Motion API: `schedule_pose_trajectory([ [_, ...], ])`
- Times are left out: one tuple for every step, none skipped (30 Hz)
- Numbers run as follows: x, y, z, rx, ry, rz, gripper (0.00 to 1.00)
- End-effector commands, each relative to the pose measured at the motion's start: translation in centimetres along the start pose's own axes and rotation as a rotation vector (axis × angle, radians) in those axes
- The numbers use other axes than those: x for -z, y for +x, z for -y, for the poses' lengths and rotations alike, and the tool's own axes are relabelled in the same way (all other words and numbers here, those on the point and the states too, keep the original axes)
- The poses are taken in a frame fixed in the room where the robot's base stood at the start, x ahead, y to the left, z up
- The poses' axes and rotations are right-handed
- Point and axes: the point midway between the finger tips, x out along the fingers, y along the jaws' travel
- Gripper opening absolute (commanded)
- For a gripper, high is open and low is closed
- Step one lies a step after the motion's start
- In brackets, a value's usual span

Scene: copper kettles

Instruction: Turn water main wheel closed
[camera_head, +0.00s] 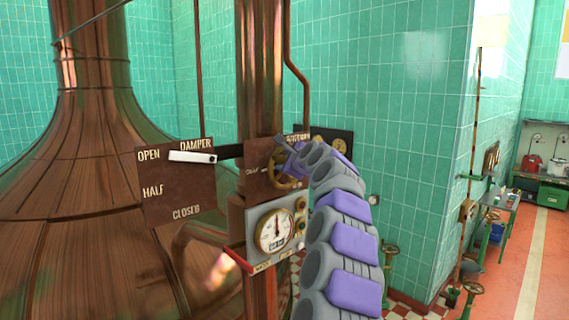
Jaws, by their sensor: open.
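A brass hand wheel (287,170) sits on a brown panel (259,184) fixed to the copper column. The panel's lettering is partly covered and too small to read, so I cannot tell from it whether this is the water main wheel. My gripper (284,152) is at the wheel's upper edge, open, at the end of my grey and purple arm. The arm hides the wheel's right side. I cannot tell whether the fingers touch the rim or stand just in front of it.
A damper plate (164,193) marked OPEN, HALF and CLOSED has its white-handled lever (192,157) near OPEN. A gauge box (275,229) with a red lever (237,259) is below the wheel. Other floor-level valve wheels (389,251) stand to the right. Open orange floor (535,265) lies far right.

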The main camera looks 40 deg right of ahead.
Motion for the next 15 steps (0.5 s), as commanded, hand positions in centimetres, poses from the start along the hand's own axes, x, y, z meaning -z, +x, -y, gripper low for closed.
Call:
schedule_pose_trajectory([
  [0.0,-0.6,0.0,0.001,0.001,0.002,0.54],
  [0.1,-0.9,0.0,0.0,0.001,0.002,0.54],
  [0.1,-1.3,-0.1,-0.001,0.001,0.003,0.54],
  [0.1,-1.6,-0.1,-0.001,0.001,0.003,0.54],
  [0.2,-1.9,0.0,0.0,0.002,0.002,0.54],
  [0.2,-2.4,0.0,0.001,0.002,0.001,0.54],
  [0.3,-2.7,0.1,0.002,0.001,0.001,0.54],
  [0.3,-3.1,0.1,0.002,0.001,0.001,0.54],
  [0.2,-3.6,0.1,0.002,0.002,0.002,0.54],
  [0.3,-3.9,0.0,0.001,0.002,0.002,0.54],
  [0.3,-4.2,0.0,0.001,0.001,0.002,0.54],
  [0.4,-4.8,0.0,0.001,0.001,0.0,0.54],
  [0.4,-5.2,0.1,0.002,0.001,0.0,0.54],
  [0.4,-5.6,0.1,0.004,0.001,0.0,0.54],
  [0.3,-6.2,0.2,0.004,0.001,0.002,0.54],
])
